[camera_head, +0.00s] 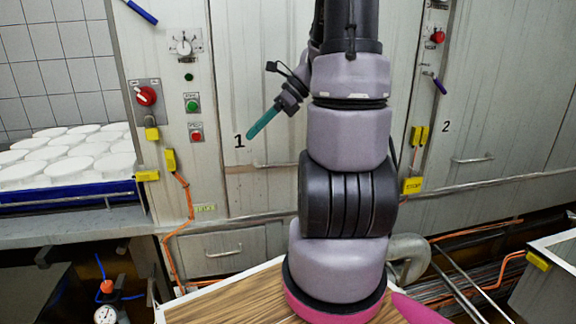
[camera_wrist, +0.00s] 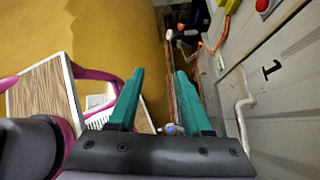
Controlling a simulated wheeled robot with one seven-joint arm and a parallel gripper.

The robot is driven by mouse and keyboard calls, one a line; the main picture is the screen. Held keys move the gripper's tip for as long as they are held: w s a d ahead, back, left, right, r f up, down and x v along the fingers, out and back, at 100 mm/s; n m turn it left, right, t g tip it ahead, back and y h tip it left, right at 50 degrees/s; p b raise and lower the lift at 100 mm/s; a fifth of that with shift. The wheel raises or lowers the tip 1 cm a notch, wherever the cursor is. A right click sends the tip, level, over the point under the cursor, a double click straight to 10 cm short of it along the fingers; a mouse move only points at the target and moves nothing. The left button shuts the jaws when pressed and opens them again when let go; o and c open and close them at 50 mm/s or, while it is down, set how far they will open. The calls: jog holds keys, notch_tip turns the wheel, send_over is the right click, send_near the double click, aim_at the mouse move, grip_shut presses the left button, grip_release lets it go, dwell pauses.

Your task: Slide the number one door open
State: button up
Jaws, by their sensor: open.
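The number one door (camera_head: 262,60) is a pale metal panel with a black "1" at its lower left, partly hidden behind my arm. It looks shut. In the wrist view the door (camera_wrist: 292,105) fills the right side, and its bent bar handle (camera_wrist: 243,118) stands out from it. My gripper (camera_head: 252,132) is in front of the door near the "1". In the wrist view my gripper (camera_wrist: 160,78) has its two teal fingers apart with nothing between them. The handle lies to the right of the right finger, apart from it.
A number two door (camera_head: 500,80) with its own handle (camera_head: 473,159) is at the right. A control panel with a red switch (camera_head: 146,96) is left of the first door. White moulds (camera_head: 70,155) sit on a blue tray further left. Orange hoses run low along the front.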

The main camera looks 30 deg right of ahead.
jog(key=w+d+f+m+t+y, duration=0.2)
jog(key=w+d+f+m+t, duration=0.25)
jog(key=d+f+m, duration=0.55)
jog(key=m+t+h, duration=0.3)
jog(key=m+t, duration=0.4)
jog(key=m, duration=0.9)
send_near(290, 165)
jog(key=x, duration=1.1)
jog(key=shift+d+f, duration=0.1)
grip_shut()
